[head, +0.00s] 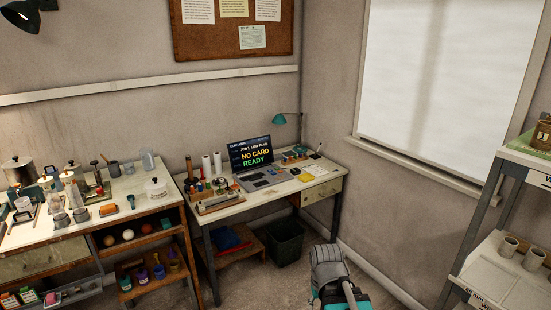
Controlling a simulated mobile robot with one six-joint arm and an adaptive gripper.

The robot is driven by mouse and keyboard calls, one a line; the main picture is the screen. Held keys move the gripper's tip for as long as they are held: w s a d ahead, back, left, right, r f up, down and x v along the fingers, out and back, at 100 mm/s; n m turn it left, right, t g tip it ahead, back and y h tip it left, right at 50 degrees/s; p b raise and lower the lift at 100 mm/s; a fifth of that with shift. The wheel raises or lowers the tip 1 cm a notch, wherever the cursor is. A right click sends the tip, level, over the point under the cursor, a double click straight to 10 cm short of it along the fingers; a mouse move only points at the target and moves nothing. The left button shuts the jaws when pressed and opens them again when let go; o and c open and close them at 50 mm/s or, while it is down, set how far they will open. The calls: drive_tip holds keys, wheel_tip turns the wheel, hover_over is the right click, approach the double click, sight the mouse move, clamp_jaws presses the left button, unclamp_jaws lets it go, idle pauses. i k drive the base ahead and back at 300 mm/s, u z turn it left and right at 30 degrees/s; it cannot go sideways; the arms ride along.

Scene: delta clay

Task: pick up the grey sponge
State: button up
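I cannot make out a grey sponge for certain in the head view. A small orange block (108,210), possibly a sponge, lies near the front edge of the left workbench (95,226). Small grey items stand near it, too small to tell apart. My gripper's fingers are not in view.
The left bench is crowded with pots, bottles and tools, including a white lidded pot (156,189). A desk (225,212) with a laptop (254,161) stands in the corner. A dark bin (285,241) is under it. Shelves (500,275) stand at right. Some floor (265,290) is clear.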

sight(277, 157)
drive_tip(key=z, duration=0.25)
drive_tip(key=i, duration=3.7)
drive_tip(key=u, duration=0.05)
